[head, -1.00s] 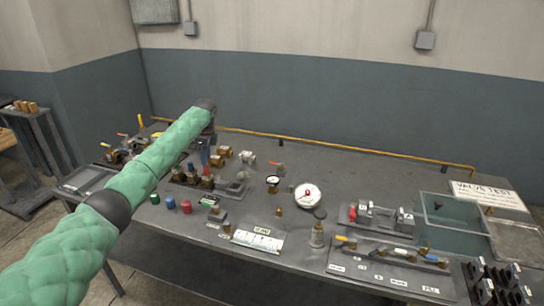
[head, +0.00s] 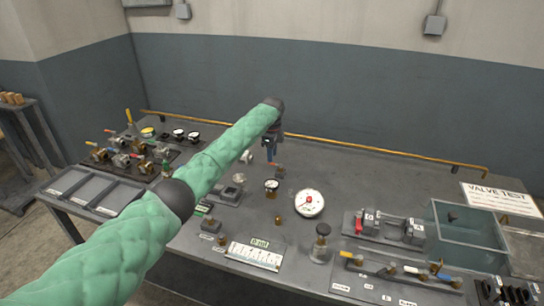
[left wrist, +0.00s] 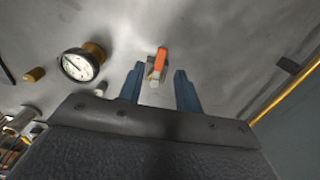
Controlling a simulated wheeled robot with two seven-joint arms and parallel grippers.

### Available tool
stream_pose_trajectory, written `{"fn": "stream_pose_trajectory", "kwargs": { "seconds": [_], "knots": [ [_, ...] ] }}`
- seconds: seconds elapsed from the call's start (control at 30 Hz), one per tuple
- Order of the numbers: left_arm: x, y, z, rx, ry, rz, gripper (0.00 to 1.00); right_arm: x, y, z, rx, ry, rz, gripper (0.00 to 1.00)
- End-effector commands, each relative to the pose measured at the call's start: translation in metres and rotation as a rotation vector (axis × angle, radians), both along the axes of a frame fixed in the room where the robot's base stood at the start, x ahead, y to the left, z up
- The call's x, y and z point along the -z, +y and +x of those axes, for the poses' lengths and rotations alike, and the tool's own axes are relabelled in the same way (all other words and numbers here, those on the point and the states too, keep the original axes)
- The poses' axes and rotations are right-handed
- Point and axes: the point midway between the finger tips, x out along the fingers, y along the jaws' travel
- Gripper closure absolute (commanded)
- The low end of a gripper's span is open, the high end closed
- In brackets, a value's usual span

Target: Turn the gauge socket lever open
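An orange-handled lever (left wrist: 160,60) on a small metal fitting stands on the bench, just ahead of my left gripper (left wrist: 160,84) in the left wrist view. The gripper's two blue fingers are apart, with nothing between them, and the lever lies beyond their tips. In the head view the left gripper (head: 271,150) points down above the lever (head: 278,171), which is small and partly hidden there. A small dial gauge on a brass fitting (head: 271,187) stands nearby; it also shows in the left wrist view (left wrist: 78,66). My right gripper is not in view.
A larger white dial (head: 309,203) lies to the right on the grey bench. A clamp fixture (head: 385,226), a valve strip and a clear bin (head: 466,243) are farther right. Several valves crowd the left end. A yellow pipe (head: 400,154) runs along the back edge.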

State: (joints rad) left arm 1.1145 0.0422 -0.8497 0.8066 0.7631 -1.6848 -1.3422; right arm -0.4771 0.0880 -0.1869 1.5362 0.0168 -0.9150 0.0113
Motion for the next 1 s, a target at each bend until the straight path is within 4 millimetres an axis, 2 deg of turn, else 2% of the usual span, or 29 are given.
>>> {"fn": "stream_pose_trajectory", "kwargs": {
  "seconds": [0.3,0.6,0.77,0.8,1.0],
  "knots": [
    [0.027,0.000,0.000,0.000,0.001,0.000,0.66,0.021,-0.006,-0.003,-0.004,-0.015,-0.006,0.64],
    [0.029,0.000,0.000,0.000,0.000,0.000,0.66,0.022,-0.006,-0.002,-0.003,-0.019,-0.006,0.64],
    [0.029,0.000,0.000,0.000,0.000,0.000,0.97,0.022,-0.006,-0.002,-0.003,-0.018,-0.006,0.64],
    [0.029,0.000,0.000,0.000,0.000,0.000,1.00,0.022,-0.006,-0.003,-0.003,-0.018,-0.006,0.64],
    [0.028,0.000,0.000,-0.004,0.000,0.000,1.00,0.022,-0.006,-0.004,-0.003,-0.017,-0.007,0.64]
  ]
}}
